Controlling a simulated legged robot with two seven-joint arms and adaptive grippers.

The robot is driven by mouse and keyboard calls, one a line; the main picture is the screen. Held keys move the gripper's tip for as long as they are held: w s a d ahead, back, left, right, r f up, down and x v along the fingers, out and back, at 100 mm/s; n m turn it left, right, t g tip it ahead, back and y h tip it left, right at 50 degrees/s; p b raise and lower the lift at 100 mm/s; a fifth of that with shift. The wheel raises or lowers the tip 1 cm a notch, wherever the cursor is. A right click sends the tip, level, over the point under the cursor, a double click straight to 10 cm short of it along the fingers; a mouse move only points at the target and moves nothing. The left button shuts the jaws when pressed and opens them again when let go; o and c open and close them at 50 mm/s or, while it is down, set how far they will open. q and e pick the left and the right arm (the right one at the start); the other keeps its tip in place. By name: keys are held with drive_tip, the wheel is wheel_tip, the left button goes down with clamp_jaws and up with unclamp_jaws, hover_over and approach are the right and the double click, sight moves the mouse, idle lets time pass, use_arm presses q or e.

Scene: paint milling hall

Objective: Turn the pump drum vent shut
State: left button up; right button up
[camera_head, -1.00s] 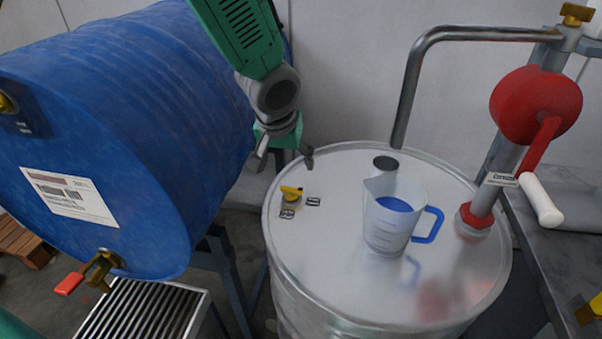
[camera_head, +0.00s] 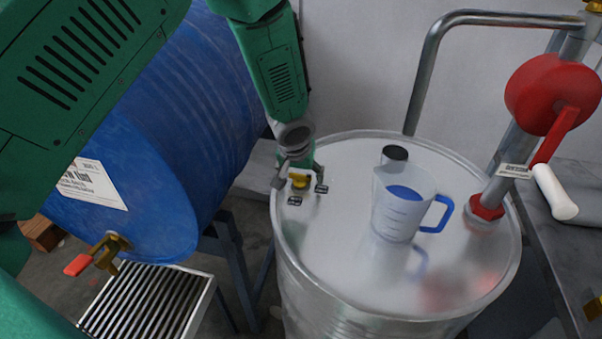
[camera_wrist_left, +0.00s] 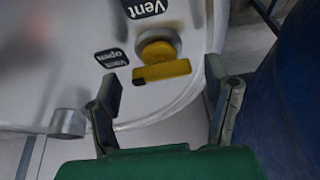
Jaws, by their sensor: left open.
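The pump drum (camera_head: 345,275) is a silver steel drum with a flat lid. Its vent (camera_head: 300,180) is a small yellow knob with a bar handle near the lid's left edge. In the left wrist view the vent (camera_wrist_left: 160,62) lies just beyond the fingertips, beside labels reading "Vent" (camera_wrist_left: 146,7) and "Vent open" (camera_wrist_left: 110,58). My left gripper (camera_head: 299,184) is open, its fingers on either side of the vent in the head view. Whether a finger touches the vent cannot be told. My right gripper is not in view.
A jug with blue liquid (camera_head: 400,205) and a dark-topped cylinder (camera_head: 394,153) stand on the lid. A red hand pump (camera_head: 545,95) with a bent pipe (camera_head: 425,60) rises at right. A blue drum (camera_head: 190,130) lies at left above a grate (camera_head: 150,305).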

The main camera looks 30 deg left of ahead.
use_arm(q)
drive_tip(key=shift+a, duration=0.1)
drive_tip(key=c, duration=1.2)
drive_tip(key=shift+o, duration=0.2)
